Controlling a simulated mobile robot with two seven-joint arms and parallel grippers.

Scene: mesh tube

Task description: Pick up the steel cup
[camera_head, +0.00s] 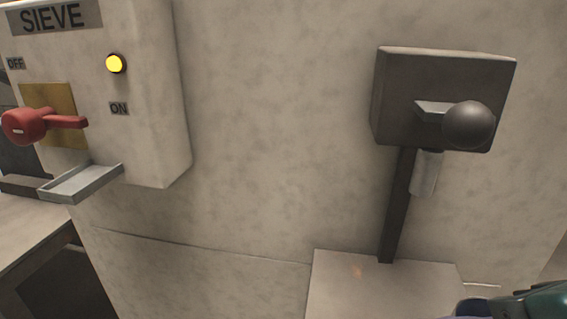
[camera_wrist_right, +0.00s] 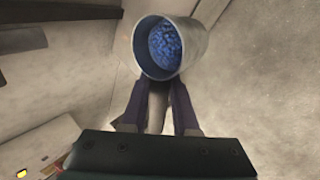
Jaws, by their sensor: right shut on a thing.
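The steel cup (camera_wrist_right: 172,47) is at the top middle of the right wrist view, with blue granular stuff inside it. Its open mouth faces the camera. My right gripper (camera_wrist_right: 156,92) is shut on the cup, its two dark fingers meeting it at its near lower side. A pale piece shows between the fingers; I cannot tell whether it is a handle. In the head view only part of my right gripper or wrist shows at the bottom right corner, and the cup is out of that view. My left gripper is not in view.
A SIEVE panel (camera_head: 150,110) with a red switch handle (camera_head: 40,124), a lit yellow lamp (camera_head: 115,63) and a small tray (camera_head: 82,183) is at left. A dark box (camera_head: 440,75) with a ball knob (camera_head: 468,125) stands on a post (camera_head: 398,215) at right. A pale ledge (camera_head: 350,290) lies below.

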